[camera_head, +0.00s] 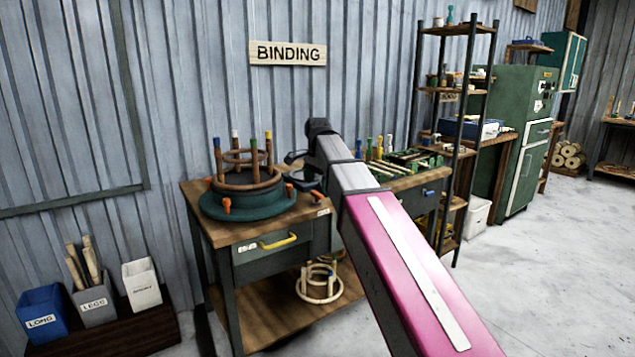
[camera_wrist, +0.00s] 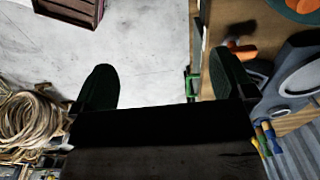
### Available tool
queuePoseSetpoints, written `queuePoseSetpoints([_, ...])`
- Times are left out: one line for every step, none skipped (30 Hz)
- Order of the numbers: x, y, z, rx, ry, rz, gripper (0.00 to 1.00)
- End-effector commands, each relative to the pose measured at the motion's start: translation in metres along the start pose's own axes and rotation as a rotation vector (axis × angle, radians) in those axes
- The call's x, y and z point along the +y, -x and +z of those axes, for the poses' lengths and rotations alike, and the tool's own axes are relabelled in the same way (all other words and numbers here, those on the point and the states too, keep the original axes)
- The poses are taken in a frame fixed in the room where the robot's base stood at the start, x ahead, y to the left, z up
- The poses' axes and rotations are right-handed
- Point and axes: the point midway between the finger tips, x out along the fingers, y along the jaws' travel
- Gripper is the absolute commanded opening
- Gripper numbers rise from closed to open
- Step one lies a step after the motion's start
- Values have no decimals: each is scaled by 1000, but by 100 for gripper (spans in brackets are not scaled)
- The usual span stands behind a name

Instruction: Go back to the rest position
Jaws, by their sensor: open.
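My gripper (camera_head: 290,172) is over the workbench (camera_head: 215,228), just right of the round green fixture (camera_head: 235,207). In the wrist view my gripper (camera_wrist: 163,82) shows two dark fingers spread wide, with nothing but floor and the bench edge between them. My arm reaches out across the right part of the bench in the head view. The fixture holds a brown rattan ring frame (camera_head: 240,182) with upright legs, several orange clamps (camera_head: 284,190) around it. I cannot tell whether my gripper touches the fixture.
Green trays of legs (camera_head: 405,162) lie on the bench right of my arm. A ring frame (camera_head: 320,284) rests on the lower shelf. A tall rack (camera_head: 470,100) stands to the right. Bins (camera_head: 95,303) stand at left. Rattan coils (camera_wrist: 28,128) show in the wrist view. Floor is clear at right.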

Motion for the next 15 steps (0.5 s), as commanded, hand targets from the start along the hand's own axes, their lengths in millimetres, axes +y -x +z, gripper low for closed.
queuePoseSetpoints([2,-6,-2,0,8,1,100])
queuePoseSetpoints([3,-8,-2,-1,14,2,100])
queuePoseSetpoints([5,-12,-4,-1,22,2,100])
queuePoseSetpoints([6,-16,-4,0,28,1,100])
queuePoseSetpoints([7,-19,-6,0,35,1,100])
queuePoseSetpoints([8,-23,-7,0,44,1,100])
queuePoseSetpoints([10,-28,-8,0,52,1,100])
queuePoseSetpoints([11,-32,-9,-1,60,1,100])
queuePoseSetpoints([13,-38,-10,-1,72,2,100])
queuePoseSetpoints([16,-43,-12,-1,82,2,100])
queuePoseSetpoints([17,-48,-13,0,93,1,100])
queuePoseSetpoints([20,-56,-15,-1,106,1,100])
queuePoseSetpoints([23,-62,-17,-1,119,2,100])
queuePoseSetpoints([25,-67,-19,-1,129,2,100])
queuePoseSetpoints([29,-76,-21,-1,148,1,100])
